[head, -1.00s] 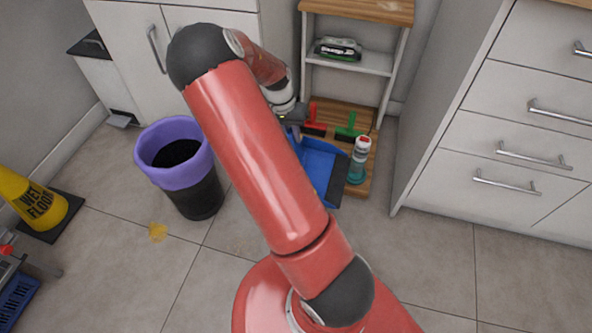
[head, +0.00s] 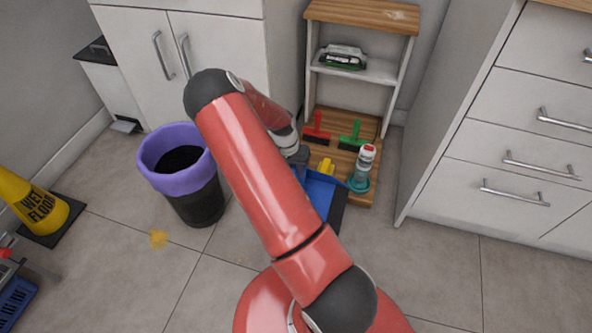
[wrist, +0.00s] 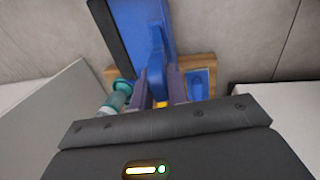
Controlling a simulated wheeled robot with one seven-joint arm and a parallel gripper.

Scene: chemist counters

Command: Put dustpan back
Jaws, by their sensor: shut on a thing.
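The blue dustpan (head: 322,193) with a black front edge shows in the head view beside my forearm, in front of the wooden bottom board of the small rack (head: 345,101). My arm hides its left part. In the wrist view the dustpan (wrist: 143,28) extends away from my gripper (wrist: 159,88), whose two fingers are shut on its handle. In the head view my arm hides the fingertips. I cannot tell whether the dustpan touches the floor or the board.
A purple-rimmed bin (head: 190,190) stands left, drawers (head: 520,140) right. The front floor is mostly clear.

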